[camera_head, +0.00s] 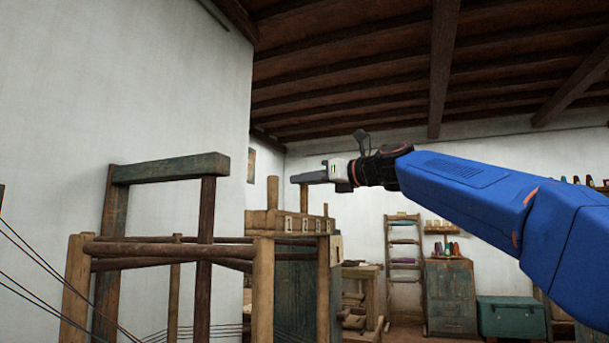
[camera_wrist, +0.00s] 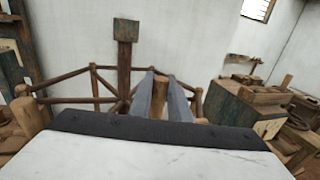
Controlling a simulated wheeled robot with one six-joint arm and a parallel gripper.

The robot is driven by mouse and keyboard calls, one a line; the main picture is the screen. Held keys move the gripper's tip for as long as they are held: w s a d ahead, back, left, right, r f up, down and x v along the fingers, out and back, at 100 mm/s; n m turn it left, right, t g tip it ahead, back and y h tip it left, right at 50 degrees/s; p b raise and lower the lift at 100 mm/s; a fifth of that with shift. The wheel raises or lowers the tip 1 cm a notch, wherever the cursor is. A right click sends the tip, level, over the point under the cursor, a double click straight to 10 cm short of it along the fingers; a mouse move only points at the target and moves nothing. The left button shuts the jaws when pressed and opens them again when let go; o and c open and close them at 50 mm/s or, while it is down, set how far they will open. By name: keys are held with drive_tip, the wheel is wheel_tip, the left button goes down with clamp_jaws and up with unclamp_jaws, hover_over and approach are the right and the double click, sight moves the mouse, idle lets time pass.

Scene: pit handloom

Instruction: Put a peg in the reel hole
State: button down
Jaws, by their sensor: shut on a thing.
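My gripper (camera_head: 300,179) is stretched out to the left, shut on a pale wooden peg (camera_head: 304,198). The peg hangs upright below the fingertips, over a wooden block with small pale plates (camera_head: 288,225). I cannot tell whether its lower end touches the block or sits in a hole. In the wrist view the peg (camera_wrist: 161,86) shows between the two grey fingers of my gripper (camera_wrist: 161,80). Another peg (camera_head: 272,192) stands upright at the block's left, and a short one (camera_head: 326,210) at its right. I cannot make out an empty reel hole.
A dark wooden post-and-beam frame (camera_head: 170,168) and crossing rails (camera_head: 165,249) stand left of the block. Thin dark threads run at lower left. A shelf rack (camera_head: 403,265), a cabinet (camera_head: 450,297) and a green chest (camera_head: 511,317) stand at the back right.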

sight(307, 190)
drive_tip(key=shift+f, duration=1.45)
drive_tip(key=c, duration=1.2)
unclamp_jaws()
drive_tip(key=shift+r, duration=3.5)
